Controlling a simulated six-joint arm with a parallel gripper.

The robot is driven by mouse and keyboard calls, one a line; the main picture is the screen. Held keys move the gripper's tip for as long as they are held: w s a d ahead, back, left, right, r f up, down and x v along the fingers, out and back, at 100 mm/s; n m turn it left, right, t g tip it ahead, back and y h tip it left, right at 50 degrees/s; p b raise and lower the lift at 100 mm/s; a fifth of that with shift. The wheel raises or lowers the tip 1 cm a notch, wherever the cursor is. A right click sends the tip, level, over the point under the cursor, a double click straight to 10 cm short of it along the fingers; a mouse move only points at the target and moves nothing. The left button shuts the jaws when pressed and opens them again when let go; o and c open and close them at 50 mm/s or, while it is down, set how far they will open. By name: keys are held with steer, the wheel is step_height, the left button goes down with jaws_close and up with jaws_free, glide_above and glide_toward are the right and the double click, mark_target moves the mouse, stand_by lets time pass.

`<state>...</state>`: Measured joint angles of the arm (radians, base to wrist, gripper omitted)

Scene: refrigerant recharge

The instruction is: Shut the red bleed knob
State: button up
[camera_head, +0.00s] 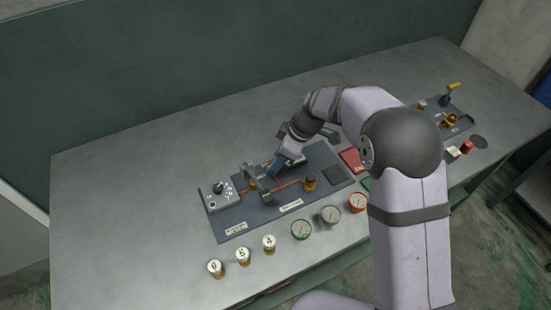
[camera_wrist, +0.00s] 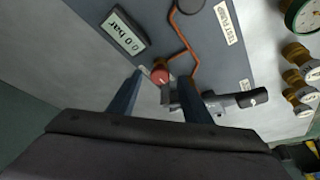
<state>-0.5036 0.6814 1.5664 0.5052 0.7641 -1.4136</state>
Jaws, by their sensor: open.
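The red bleed knob (camera_wrist: 160,74) shows in the wrist view, at the bend of a copper pipe on the dark panel (camera_wrist: 180,45). My gripper (camera_wrist: 162,80) is open, and its two blue-grey fingers lie on either side of the knob in the picture. I cannot tell whether they touch it or how far above it they are. In the head view my gripper (camera_head: 275,167) points down over the panel (camera_head: 250,221), and the knob is hidden there.
A display (camera_wrist: 125,32) reads 0.0 bar. In the head view a switch box (camera_head: 221,194) is at the panel's left end. Gauges (camera_head: 331,214) and brass cylinders (camera_head: 243,256) line the front. The bench's left side is clear.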

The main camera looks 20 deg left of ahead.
steer(key=shift+a+f, duration=0.25)
steer(key=shift+f, duration=0.4)
steer(key=c, duration=1.1)
steer(key=shift+o, duration=0.2)
